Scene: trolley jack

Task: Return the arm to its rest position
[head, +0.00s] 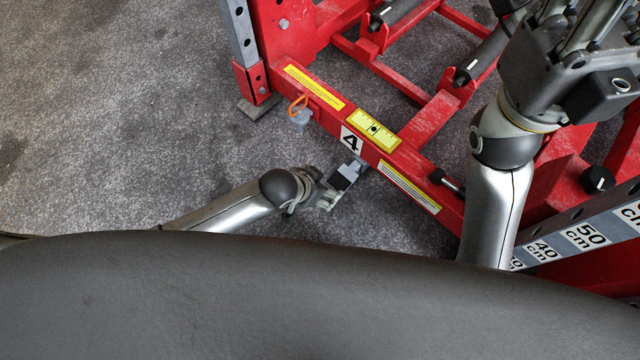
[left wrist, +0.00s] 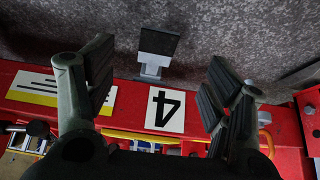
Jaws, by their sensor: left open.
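My left gripper (head: 325,189) is low beside the front beam of the red jack frame (head: 300,92), near the label "4" (head: 351,141). In the left wrist view its two fingers (left wrist: 158,95) are spread wide and empty. Between and beyond them is a grey tab with a black pad (left wrist: 157,42), sticking out from the beam above the "4". The tab shows apart from both fingers there. My right arm rises at the right of the head view, with its gripper (head: 572,45) large at the top right. Its fingertips are cut off by the frame edge.
A centimetre scale (head: 585,236) runs along the lower right. Speckled grey floor (head: 120,120) is clear at the left.

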